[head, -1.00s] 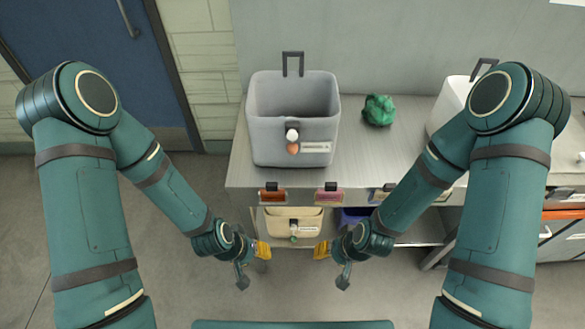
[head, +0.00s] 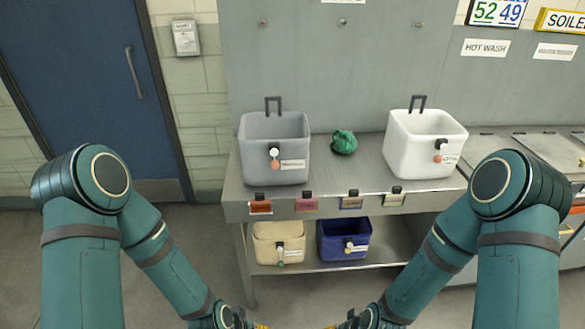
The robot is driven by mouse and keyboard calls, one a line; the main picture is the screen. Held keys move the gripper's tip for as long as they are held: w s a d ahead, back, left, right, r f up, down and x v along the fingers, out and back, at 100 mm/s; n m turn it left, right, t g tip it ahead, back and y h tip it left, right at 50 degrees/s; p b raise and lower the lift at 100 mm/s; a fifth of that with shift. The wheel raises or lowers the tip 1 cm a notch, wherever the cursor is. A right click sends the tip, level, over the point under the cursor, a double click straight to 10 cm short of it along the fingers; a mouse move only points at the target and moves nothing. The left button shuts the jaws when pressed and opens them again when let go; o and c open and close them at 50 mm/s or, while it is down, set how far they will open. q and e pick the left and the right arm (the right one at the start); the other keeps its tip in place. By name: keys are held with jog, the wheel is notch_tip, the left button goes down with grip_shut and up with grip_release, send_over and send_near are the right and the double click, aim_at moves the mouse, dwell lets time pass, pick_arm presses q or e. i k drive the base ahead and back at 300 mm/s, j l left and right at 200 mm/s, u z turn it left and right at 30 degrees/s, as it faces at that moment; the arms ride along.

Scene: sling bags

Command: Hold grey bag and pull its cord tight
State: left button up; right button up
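The grey bag (head: 253,160) stands upright and open-topped on the left of the metal counter. A dark hook loop rises from its back rim. On its front are a white toggle or bead (head: 273,152), an orange bead (head: 275,164) below it and a pale label. The cord itself is too small to make out. Only yellow bits of my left gripper (head: 261,326) and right gripper (head: 329,326) show at the bottom edge. Both are well below and apart from the bag, and their fingers are mostly cut off.
A crumpled green cloth (head: 344,142) lies right of the grey bag, then a white bag (head: 410,155). A cream bag (head: 264,248) and a blue bag (head: 332,246) sit on the lower shelf. Coloured tags hang along the counter edge (head: 231,213). Floor is clear at left.

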aim_at(274, 165)
jog(key=z, duration=1.5)
jog(key=j+z, duration=0.15)
jog(key=j, duration=0.25)
jog(key=k+j+z, duration=0.15)
jog(key=j, duration=0.2)
jog(key=k+j, duration=0.1)
jog(key=j, duration=0.6)
jog(key=k+j, duration=0.1)
jog(key=j, duration=1.35)
jog(key=k+j, duration=0.15)
jog(key=j, duration=0.55)
